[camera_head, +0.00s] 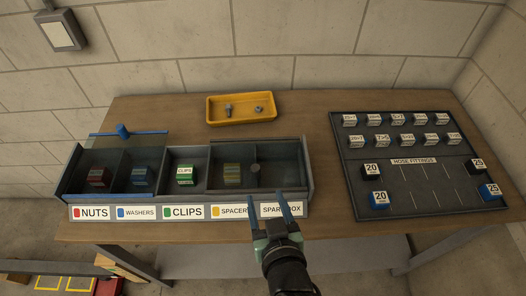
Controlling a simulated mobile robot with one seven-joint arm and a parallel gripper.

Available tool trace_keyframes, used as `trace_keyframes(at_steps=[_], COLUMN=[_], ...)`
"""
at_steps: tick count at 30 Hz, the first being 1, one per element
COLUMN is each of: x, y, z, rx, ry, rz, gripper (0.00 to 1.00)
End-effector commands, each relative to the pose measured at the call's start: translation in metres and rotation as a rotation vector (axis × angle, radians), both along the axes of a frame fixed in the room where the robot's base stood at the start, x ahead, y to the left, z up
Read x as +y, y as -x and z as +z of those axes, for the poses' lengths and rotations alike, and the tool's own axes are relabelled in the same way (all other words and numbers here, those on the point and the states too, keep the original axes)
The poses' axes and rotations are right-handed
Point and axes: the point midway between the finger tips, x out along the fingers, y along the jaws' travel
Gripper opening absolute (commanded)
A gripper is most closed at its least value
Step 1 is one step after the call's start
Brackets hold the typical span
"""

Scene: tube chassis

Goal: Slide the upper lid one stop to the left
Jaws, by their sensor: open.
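The long grey sorting box (310,180) lies on the bench with labelled compartments. A see-through lid with blue edges and a blue knob (123,130) covers the nuts and washers compartments at the left; it seems to sit higher. A second dark see-through lid with a grey knob (254,168) covers the spacers and spare compartments at the right. The clips compartment between them is uncovered and shows a green block (184,174). My gripper (268,207) is open and empty at the front right of the box, over the label strip. I cannot tell whether it touches the box.
A yellow tray (240,120) with small metal parts stands behind the box. A dark hose fittings board (415,200) with several labelled blocks lies at the right. Bare wooden bench (320,222) shows between box and board. A block wall stands behind.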

Motion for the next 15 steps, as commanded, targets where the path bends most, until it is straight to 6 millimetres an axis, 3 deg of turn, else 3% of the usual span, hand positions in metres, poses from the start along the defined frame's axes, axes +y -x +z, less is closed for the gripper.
trace_keyframes(at_steps=[15], x=[0.013], y=[-0.077], z=[-0.030], rx=[-0.004], ry=[-0.001], rz=[0.001], gripper=[0.62])
